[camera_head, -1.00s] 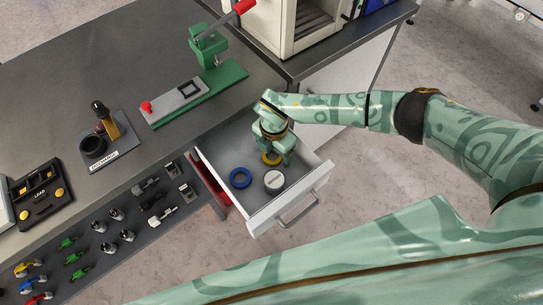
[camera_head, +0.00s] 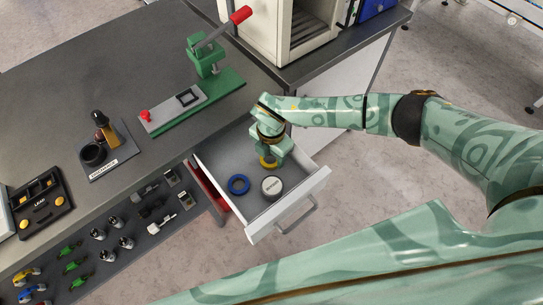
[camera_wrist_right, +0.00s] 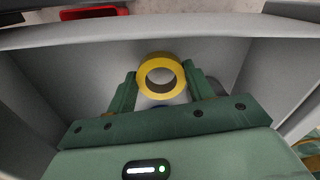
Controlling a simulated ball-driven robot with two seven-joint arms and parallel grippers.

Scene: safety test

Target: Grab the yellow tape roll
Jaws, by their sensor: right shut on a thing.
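The yellow tape roll (camera_head: 268,164) is in the open drawer (camera_head: 318,184), toward its back. My right gripper (camera_head: 268,157) reaches down into the drawer and is shut on the roll. In the right wrist view, the roll (camera_wrist_right: 160,58) sits between the two green fingers of the gripper (camera_wrist_right: 160,76), one on each side, with its hole facing the camera. I cannot tell whether the roll touches the drawer floor. My left gripper is not in view.
The drawer walls surround my gripper closely. A green lever press (camera_head: 205,62) stands on the grey bench above.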

